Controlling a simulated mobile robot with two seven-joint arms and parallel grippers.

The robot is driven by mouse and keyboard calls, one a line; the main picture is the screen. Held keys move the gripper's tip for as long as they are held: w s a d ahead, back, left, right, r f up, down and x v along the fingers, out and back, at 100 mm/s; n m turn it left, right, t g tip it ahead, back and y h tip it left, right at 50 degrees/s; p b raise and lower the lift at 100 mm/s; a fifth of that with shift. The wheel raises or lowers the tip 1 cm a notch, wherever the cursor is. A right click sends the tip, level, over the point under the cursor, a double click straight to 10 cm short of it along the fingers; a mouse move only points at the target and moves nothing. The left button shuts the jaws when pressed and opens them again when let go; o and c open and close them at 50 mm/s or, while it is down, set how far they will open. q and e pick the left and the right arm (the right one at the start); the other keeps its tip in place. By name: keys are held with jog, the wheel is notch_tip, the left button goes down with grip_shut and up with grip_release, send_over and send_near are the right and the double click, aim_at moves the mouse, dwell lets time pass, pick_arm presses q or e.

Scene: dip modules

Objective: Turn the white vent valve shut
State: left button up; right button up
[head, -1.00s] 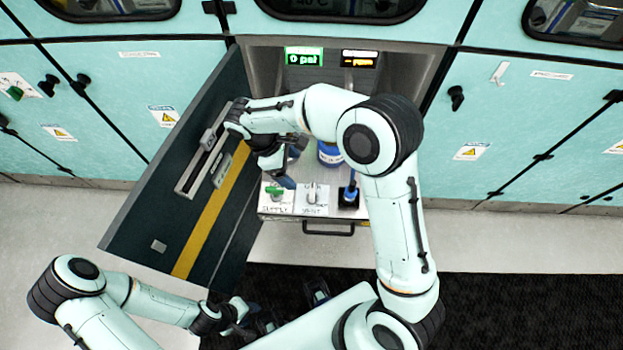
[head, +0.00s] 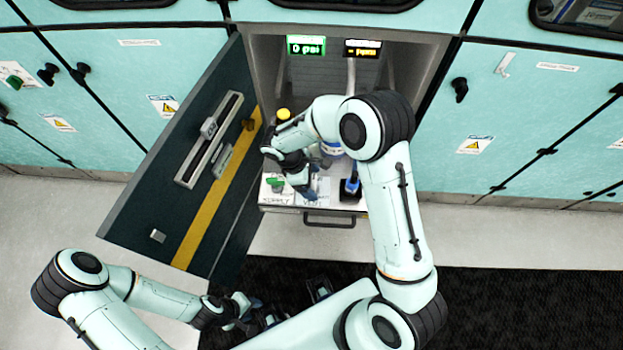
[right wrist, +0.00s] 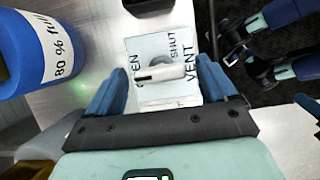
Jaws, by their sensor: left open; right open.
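The white vent valve (right wrist: 160,74) shows in the right wrist view on a white plate marked OPEN, SHUT and VENT. Its bar handle lies across the picture, with its dark-marked end over the OPEN lettering. My right gripper (right wrist: 160,68) is open, with one blue finger on each side of the handle and visible gaps between. In the head view my right gripper (head: 308,192) is over the vent plate and hides the valve. My left gripper (head: 245,312) is open and empty, low over the dark floor mat.
A green supply valve (head: 275,183) sits just left of the vent plate. A blue-topped item (head: 350,187) stands to its right. A blue container (right wrist: 28,50) labelled 80 % full stands close by. The dark cabinet door (head: 150,210) hangs open at left. A display (head: 306,46) reads 0 psi.

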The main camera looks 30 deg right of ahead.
jog(key=c, duration=1.1)
jog(key=shift+o, duration=0.2)
jog(key=m, duration=0.2)
jog(key=m+g+y, duration=0.1)
jog(key=m, duration=0.1)
jog(key=shift+w+d+m, duration=0.1)
jog(key=shift+w+m, duration=0.05)
jog(key=shift+m, duration=0.15)
jog(key=m+y, duration=0.1)
jog(key=m, duration=0.1)
jog(key=m+g, duration=0.1)
jog(key=m, duration=0.1)
jog(key=shift+d+m+y, duration=0.15)
jog(key=shift+m+y, duration=0.15)
jog(key=shift+y, duration=0.1)
jog(key=m+y, duration=0.1)
jog(key=m, duration=0.3)
jog(key=shift+d+r+y, duration=0.1)
jog(key=shift+y, duration=0.3)
jog(key=shift+d+m+y, duration=0.1)
jog(key=shift+m+y, duration=0.6)
jog(key=shift+m, duration=1.6)
jog(key=shift+t, duration=0.3)
